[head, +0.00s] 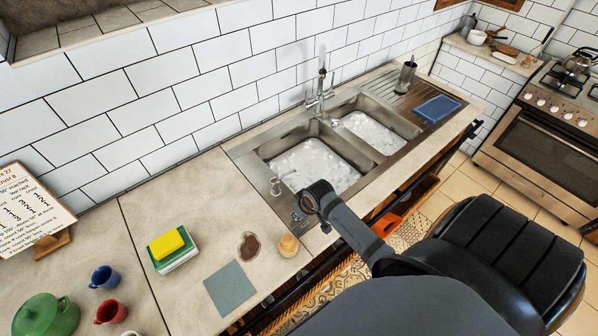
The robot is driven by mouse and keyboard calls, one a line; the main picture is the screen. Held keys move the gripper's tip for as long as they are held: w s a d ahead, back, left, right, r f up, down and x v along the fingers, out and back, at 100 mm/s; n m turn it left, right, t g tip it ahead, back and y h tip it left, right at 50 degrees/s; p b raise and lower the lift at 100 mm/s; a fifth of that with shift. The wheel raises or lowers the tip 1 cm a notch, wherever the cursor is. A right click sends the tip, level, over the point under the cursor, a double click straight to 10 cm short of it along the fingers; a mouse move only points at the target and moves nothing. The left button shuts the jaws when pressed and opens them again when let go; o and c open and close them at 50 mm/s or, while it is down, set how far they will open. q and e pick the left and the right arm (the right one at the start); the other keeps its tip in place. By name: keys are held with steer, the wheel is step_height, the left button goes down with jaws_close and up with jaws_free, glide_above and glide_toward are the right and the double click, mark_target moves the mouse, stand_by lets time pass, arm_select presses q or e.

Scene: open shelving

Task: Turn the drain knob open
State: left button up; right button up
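The steel sink has a left basin (318,166) and a right basin (372,130), both filled with white foamy water. A small metal fitting (297,216) shows at the sink's front left corner; I cannot tell whether it is the drain knob. My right arm comes in from the lower right. Its end, with my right gripper (312,203), is over the sink's front left corner, beside that fitting. The fingers are hidden or too small to read, so I cannot tell open from shut. My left gripper is not in view.
A faucet (321,92) stands behind the basins and a soap dispenser (276,187) at the sink's left edge. Left on the counter are a yellow sponge (167,244), blue cup (104,277), red cup (111,312) and green pot (45,316). A blue tray (437,108) lies right.

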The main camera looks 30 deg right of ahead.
steer(key=shift+o, duration=0.9)
steer(key=shift+r, duration=0.1)
steer(key=shift+r, duration=0.2)
steer(key=v, duration=1.1)
steer(key=shift+s+r, duration=0.2)
